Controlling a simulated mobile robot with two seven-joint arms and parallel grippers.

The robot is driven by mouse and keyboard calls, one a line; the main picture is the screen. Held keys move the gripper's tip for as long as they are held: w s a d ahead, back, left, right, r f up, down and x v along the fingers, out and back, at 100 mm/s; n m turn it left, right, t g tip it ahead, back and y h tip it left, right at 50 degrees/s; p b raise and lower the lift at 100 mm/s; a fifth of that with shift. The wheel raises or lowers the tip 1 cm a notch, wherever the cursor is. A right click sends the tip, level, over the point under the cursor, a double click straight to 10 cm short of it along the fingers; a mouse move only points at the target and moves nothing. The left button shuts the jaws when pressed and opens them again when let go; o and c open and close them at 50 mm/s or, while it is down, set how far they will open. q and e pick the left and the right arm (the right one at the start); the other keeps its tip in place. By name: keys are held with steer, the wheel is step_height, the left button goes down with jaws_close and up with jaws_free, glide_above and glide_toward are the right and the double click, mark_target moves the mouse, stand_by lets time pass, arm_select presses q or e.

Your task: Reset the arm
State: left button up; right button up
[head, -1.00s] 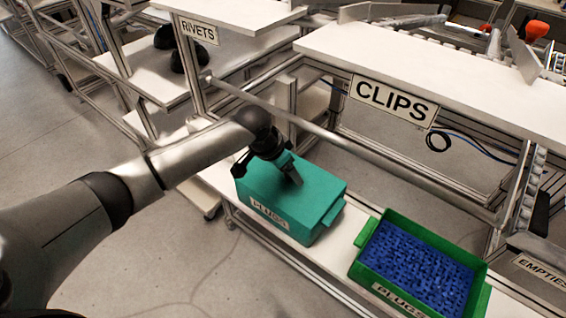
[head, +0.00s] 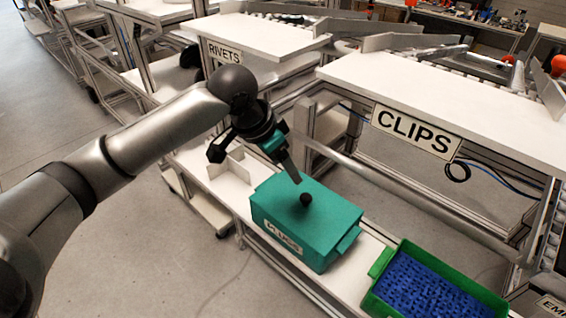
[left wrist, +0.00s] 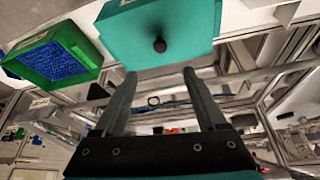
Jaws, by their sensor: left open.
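My left arm comes in from the left in the head view. Its gripper (head: 294,178) is above and just behind the teal box labelled PLUGS (head: 318,222), apart from it as far as I can tell. In the left wrist view the two fingers of my left gripper (left wrist: 158,72) are spread with nothing between them. The teal box (left wrist: 185,30) and its black knob (left wrist: 160,45) show beyond the fingertips; the knob also shows on the box top in the head view (head: 306,199). My right gripper is in neither view.
A green bin of blue plugs (head: 376,302) stands right of the teal box on the white lower shelf (head: 232,185). Above and behind are a white upper shelf with a CLIPS sign (head: 415,131) and a metal rail (head: 400,195).

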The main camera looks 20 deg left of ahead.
arm_select(q)
steer(key=shift+r, duration=0.1)
stand_by(0.4)
steer(key=s+d+f, duration=0.8)
steer(key=s+f, duration=0.1)
steer(key=f, duration=0.1)
steer(key=s+a+f+n+y, duration=0.1)
steer(key=s+a+f+n, duration=0.15)
steer(key=s, duration=0.45)
steer(key=s+a+f+n+y, duration=0.1)
steer(key=s+a+f+n, duration=0.15)
steer(key=s, duration=0.55)
step_height(320, 180, down, 31)
steer(key=s+m+g+b, duration=0.1)
steer(key=g+b, duration=0.1)
steer(key=b, duration=0.9)
steer(key=s+a+f+b, duration=0.1)
steer(key=s+f+b, duration=0.2)
steer(key=s+f, duration=0.2)
steer(key=s+a+f+b, duration=0.1)
steer(key=s+f+b, duration=0.3)
steer(key=f, duration=0.8)
steer(key=s+a+f+g+b, duration=0.1)
steer(key=s+f+b, duration=0.2)
steer(key=s+f, duration=0.4)
step_height(320, 180, down, 2)
steer(key=shift+a, duration=0.35)
